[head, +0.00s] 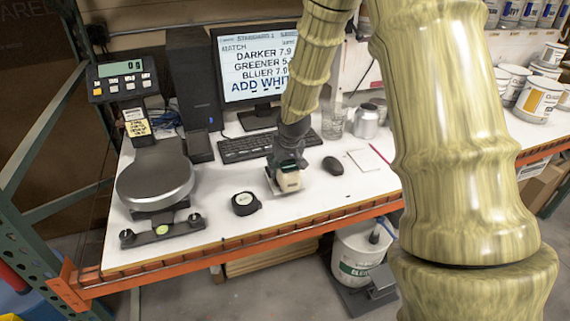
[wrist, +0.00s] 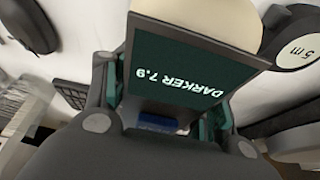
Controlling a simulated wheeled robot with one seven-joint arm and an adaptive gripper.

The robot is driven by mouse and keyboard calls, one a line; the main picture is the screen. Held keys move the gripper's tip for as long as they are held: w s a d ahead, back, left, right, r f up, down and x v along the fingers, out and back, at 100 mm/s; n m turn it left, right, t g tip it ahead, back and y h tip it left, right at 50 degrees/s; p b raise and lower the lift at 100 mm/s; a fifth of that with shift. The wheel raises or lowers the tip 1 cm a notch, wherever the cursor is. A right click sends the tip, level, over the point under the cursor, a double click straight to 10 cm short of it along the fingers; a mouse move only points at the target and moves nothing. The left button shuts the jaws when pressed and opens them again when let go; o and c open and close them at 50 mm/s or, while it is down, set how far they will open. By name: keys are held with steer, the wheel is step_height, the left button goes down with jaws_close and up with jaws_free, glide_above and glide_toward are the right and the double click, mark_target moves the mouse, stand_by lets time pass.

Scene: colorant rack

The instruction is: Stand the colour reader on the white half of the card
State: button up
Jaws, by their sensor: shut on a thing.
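The colour reader (head: 289,182) is a small cream device low over the white bench, between the tape measure and the mouse. Its dark screen, reading "DARKER 7.9", faces the wrist view (wrist: 185,75). My gripper (head: 287,164) points down and is shut on the reader, with a finger on each side of it. I cannot tell whether the reader touches the bench. A pale sheet (head: 367,161) lies right of the mouse with a red pencil beside it.
A black tape measure (head: 245,203) lies left of the reader, and a mouse (head: 333,165) lies right. The keyboard (head: 246,147) and monitor (head: 255,65) stand behind. A scale (head: 155,182) fills the left. A glass beaker (head: 333,122) and a metal can (head: 366,121) stand behind the mouse.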

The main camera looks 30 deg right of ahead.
stand_by(0.3)
steer(key=o, duration=1.7)
steer(key=shift+f, duration=0.1)
steer(key=shift+b+v, duration=1)
steer(key=shift+v, duration=5.15)
